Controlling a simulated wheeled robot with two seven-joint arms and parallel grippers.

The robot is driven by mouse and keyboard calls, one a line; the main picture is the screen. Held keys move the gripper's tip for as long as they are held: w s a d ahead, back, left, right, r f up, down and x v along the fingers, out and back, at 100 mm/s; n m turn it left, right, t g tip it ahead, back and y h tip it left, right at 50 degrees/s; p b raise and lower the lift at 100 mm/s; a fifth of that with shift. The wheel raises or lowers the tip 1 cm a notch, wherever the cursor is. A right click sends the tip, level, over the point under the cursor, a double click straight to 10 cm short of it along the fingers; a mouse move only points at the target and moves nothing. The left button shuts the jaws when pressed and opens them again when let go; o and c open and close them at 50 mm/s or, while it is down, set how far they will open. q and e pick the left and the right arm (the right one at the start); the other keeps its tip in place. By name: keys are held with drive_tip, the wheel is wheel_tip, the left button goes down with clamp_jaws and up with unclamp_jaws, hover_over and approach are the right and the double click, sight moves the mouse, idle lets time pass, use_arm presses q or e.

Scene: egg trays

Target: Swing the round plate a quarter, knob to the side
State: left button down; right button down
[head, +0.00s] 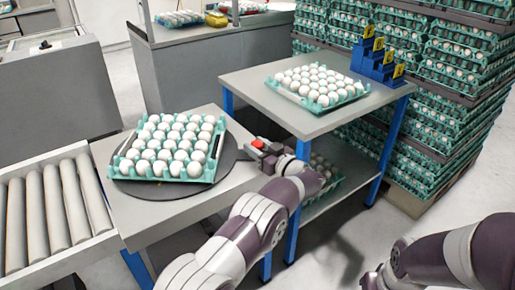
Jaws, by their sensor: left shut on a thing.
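The round plate (229,156) is a dark disc on the grey table at the left. A green tray of white eggs (178,178) lies on it and hides most of its top. My left gripper (259,149) is at the plate's right edge, shut on the knob, which is mostly hidden by the fingers; a red part (258,143) shows there. My left arm reaches up from the bottom of the picture. My right arm is at the bottom right, and its gripper (373,281) is dark and cut by the lower edge.
A roller conveyor (55,213) adjoins the table's left side. A higher grey table (300,117) with blue legs stands to the right, holding another egg tray (341,99) and blue stepped holders (378,65) with yellow tags. Tall stacks of egg trays (455,75) stand behind.

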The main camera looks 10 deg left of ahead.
use_arm(q)
drive_tip(key=shift+w+f, duration=0.1)
drive_tip(key=shift+w, duration=0.1)
idle(0.4)
drive_tip(key=c, duration=0.7)
unclamp_jaws()
